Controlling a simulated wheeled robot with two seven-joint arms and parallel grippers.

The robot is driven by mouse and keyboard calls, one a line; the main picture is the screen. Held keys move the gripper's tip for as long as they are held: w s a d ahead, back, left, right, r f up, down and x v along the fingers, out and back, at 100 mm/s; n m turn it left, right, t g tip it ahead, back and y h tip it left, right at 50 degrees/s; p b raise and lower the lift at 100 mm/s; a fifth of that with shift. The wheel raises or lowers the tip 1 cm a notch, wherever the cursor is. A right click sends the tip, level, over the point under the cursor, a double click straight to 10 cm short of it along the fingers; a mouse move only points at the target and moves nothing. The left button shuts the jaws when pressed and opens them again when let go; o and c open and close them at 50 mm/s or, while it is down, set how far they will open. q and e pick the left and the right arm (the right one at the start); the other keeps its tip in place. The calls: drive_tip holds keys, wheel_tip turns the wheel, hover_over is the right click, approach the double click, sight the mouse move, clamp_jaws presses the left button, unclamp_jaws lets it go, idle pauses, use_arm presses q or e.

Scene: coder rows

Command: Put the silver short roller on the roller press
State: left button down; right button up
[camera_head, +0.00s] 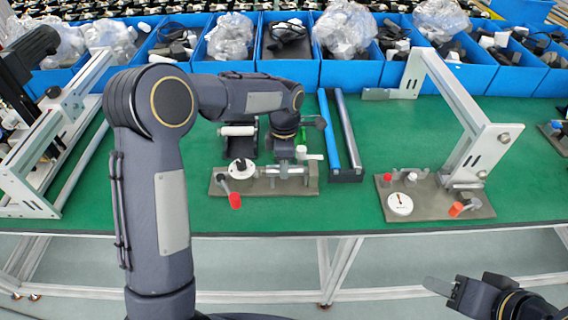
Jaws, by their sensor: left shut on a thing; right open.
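My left gripper (287,163) points down over the grey-brown base plate of the roller press (225,187), at the middle of the green table. It is shut on what looks like the silver short roller (270,171), which lies level just above or on the press; I cannot tell whether it touches. The gripper and wrist hide part of it. The press carries a white round dial (242,169) and a red-tipped handle (235,200). My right gripper (440,288) is open and empty at the lower right, in front of the table.
A white roller (238,130) sits on a black stand behind the press. A long blue roller frame (346,135) lies to its right. A second fixture with a tall metal arm (462,105) stands at the right. Blue bins (350,74) line the back.

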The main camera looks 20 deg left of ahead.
use_arm(q)
drive_tip(key=shift+f, duration=0.35)
drive_tip(key=shift+f+b, duration=0.2)
drive_tip(key=shift+b, duration=0.1)
drive_tip(key=c, duration=1.1)
unclamp_jaws()
drive_tip(key=shift+o, duration=0.2)
drive_tip(key=shift+r, duration=0.1)
drive_tip(key=r, duration=0.7)
drive_tip(key=shift+w+r, duration=0.3)
